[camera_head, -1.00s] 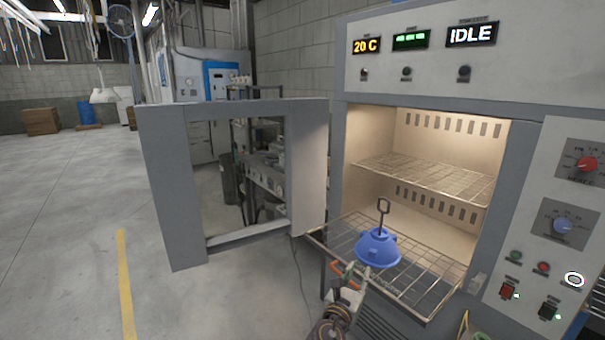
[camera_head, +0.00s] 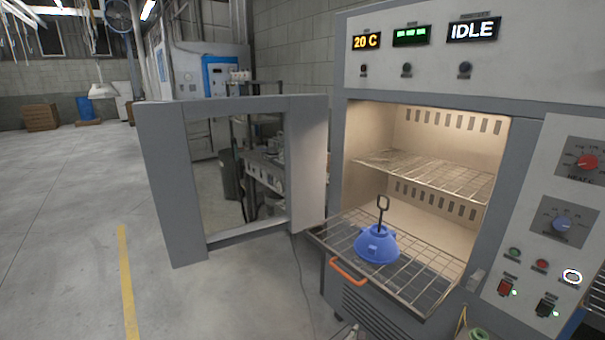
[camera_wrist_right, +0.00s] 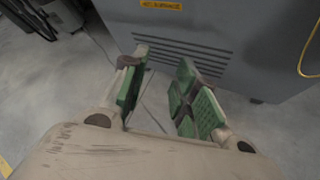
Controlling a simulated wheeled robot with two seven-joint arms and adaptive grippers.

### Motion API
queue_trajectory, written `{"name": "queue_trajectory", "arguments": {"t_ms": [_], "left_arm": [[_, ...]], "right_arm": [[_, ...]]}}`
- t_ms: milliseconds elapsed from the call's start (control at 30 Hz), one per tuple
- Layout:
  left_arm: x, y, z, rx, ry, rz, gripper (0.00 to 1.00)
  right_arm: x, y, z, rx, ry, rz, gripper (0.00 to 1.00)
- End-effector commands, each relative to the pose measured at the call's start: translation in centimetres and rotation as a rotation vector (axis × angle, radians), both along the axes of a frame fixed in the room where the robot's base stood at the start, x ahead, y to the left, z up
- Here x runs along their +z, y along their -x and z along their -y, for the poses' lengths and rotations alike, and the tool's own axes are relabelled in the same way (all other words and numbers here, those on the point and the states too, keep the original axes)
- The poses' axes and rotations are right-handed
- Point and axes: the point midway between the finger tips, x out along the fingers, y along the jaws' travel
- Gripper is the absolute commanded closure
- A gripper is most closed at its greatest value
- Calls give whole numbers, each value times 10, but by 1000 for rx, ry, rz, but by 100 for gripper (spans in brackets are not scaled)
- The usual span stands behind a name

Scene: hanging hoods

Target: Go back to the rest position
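A blue hood (camera_head: 377,245) with a dark hook on top stands upright on the pulled-out lower wire rack (camera_head: 415,293) of the oven. In the right wrist view my right gripper (camera_wrist_right: 160,95) is open and empty, its green-padded fingers apart above the floor in front of a grey cabinet. In the head view only a small tip of what may be an arm of mine shows at the bottom edge. My left gripper is in neither view.
The oven door (camera_head: 165,190) with its window frame is swung wide open to the left. An orange handle (camera_head: 348,271) sits at the rack's front. An upper wire rack (camera_head: 430,175) is inside the oven. The floor at left is clear, with a yellow line (camera_head: 127,285).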

Motion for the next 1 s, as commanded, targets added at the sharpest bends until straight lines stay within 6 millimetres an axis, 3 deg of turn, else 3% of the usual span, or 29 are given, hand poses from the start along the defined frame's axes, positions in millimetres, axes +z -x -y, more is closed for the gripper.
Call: {"name": "queue_trajectory", "arguments": {"t_ms": [100,267,500,767,1000], "left_arm": [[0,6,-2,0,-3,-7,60],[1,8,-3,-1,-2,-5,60],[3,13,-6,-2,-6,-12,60],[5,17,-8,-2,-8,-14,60],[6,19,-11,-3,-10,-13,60]], "right_arm": [[-52,22,10,-51,-124,-56,70],[-116,56,23,-147,-298,-121,70],[-203,123,45,-345,-553,-204,70],[-281,211,69,-630,-807,-263,70],[-337,304,94,-954,-1013,-270,70]]}}
